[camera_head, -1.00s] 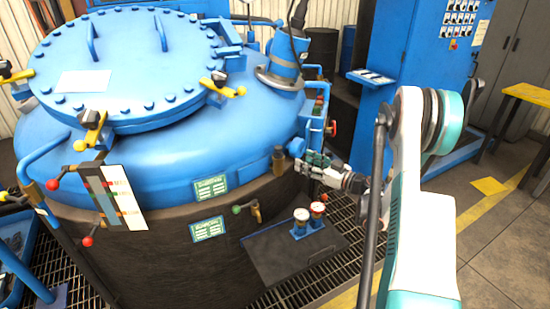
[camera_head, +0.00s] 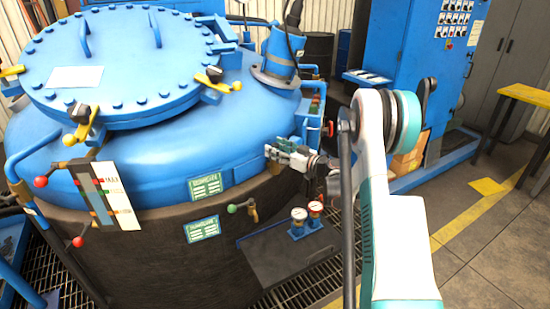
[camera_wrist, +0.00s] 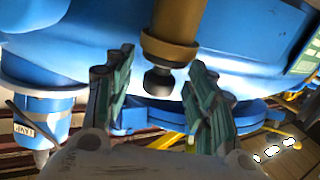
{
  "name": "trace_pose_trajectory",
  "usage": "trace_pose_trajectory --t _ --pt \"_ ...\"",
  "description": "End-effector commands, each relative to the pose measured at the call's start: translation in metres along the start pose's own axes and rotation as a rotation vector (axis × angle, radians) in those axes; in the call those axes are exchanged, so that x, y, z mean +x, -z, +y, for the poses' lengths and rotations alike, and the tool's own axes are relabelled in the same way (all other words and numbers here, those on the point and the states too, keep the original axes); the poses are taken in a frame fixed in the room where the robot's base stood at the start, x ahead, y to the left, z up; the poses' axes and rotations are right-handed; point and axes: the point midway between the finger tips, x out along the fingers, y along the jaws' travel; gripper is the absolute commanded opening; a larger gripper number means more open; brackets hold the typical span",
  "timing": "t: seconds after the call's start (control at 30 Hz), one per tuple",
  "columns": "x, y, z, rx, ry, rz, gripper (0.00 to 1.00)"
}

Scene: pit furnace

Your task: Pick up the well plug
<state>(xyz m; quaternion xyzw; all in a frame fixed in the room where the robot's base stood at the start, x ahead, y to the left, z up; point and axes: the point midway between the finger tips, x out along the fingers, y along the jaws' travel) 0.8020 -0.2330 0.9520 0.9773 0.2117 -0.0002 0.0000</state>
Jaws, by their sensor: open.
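The well plug appears to be the small dark knob (camera_wrist: 158,82) at the end of a brass fitting (camera_wrist: 170,30), seen in the wrist view, where the scene looks inverted. The fitting stands on the blue furnace shoulder. My gripper (camera_wrist: 161,70) is open, its green-padded fingers on either side of the knob, with a visible gap to each finger.
A blue port with a cable (camera_head: 279,55) rises behind the gripper. A blue control cabinet (camera_head: 425,75) stands behind my arm. Open floor (camera_head: 490,255) lies at the right.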

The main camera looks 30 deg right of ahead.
Motion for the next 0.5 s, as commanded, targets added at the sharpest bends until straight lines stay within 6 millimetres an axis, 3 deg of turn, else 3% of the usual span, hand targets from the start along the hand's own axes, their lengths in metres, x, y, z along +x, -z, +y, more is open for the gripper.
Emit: trace_pose_trajectory --t 0.1,0.3,0.43,0.5 --pt "0.0104 -0.0005 0.0 0.0 0.0 0.0 0.51" --pt "0.0107 0.0009 0.0002 0.0 0.0 0.0 0.51" --pt "0.0106 0.0008 0.0001 0.0 0.0 0.0 0.21" --pt "0.0106 0.0008 0.0002 0.0 0.0 0.0 0.16"
